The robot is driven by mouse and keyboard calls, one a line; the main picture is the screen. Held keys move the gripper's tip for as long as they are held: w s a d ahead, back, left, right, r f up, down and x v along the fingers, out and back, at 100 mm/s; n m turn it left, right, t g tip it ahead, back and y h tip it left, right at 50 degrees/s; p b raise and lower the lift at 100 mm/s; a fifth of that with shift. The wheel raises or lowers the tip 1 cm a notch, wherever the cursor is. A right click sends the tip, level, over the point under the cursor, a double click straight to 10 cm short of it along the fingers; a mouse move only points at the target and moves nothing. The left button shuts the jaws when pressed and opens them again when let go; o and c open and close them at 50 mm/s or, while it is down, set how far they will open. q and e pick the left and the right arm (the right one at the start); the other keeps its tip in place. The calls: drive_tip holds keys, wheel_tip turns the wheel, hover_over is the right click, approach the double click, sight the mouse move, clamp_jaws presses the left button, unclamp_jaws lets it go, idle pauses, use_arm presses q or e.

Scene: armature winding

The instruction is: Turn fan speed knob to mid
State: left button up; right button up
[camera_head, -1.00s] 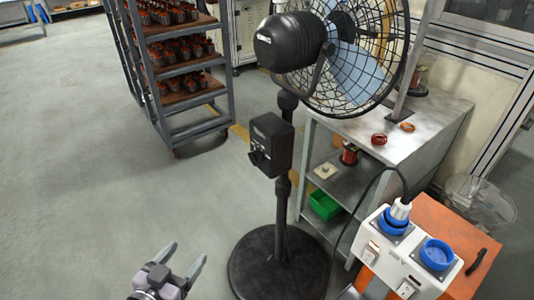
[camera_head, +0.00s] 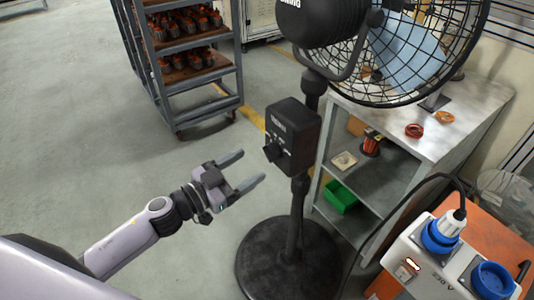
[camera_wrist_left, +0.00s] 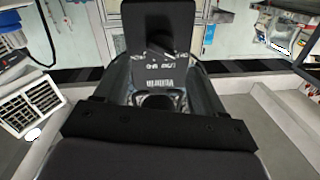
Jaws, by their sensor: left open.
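The black pedestal fan stands right of centre in the head view, with its control box (camera_head: 292,132) on the pole. The dark fan speed knob (camera_head: 270,153) sticks out from the box's front, below the white lettering. The box's upside-down lettering also shows in the left wrist view (camera_wrist_left: 158,82); the knob is hard to make out there, dark on dark. My left gripper (camera_head: 254,166) is open and empty, its two fingers pointing toward the box. It is left of the knob and appears apart from it. My right gripper is not in view.
The fan's round base (camera_head: 262,262) stands on the floor below. A metal shelf table (camera_head: 470,115) with a green bin (camera_head: 340,197) is right of the pole. A white socket box (camera_head: 424,262) with a cable is at lower right. A rack (camera_head: 225,85) stands behind; floor at left is clear.

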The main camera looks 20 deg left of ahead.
sight(267, 156)
use_arm(q)
drive_tip(key=shift+x, duration=3.05)
drive_tip(key=c, duration=1)
